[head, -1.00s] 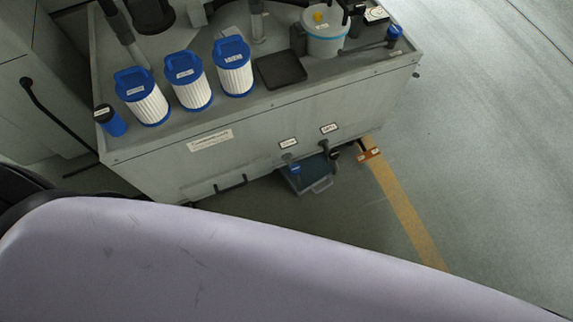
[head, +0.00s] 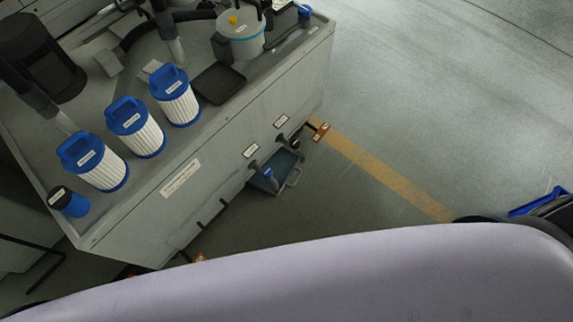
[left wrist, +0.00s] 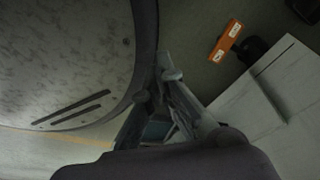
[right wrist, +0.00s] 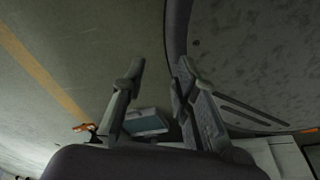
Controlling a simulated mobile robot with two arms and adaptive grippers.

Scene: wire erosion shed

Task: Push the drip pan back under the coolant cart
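The drip pan (head: 287,168), a teal tray with a grey rim and handle, lies on the floor, partly out from under the side of the coolant cart (head: 225,160). Its inner part is hidden beneath the cart. The right wrist view shows the pan (right wrist: 146,122) beyond my right gripper (right wrist: 158,72), whose two fingers are spread and empty. Neither gripper touches the pan. The head view shows neither gripper.
White filters with blue caps (head: 135,127), a black tray (head: 218,83) and a bucket (head: 241,47) stand on the cart. Floor right of the cart is mostly clear.

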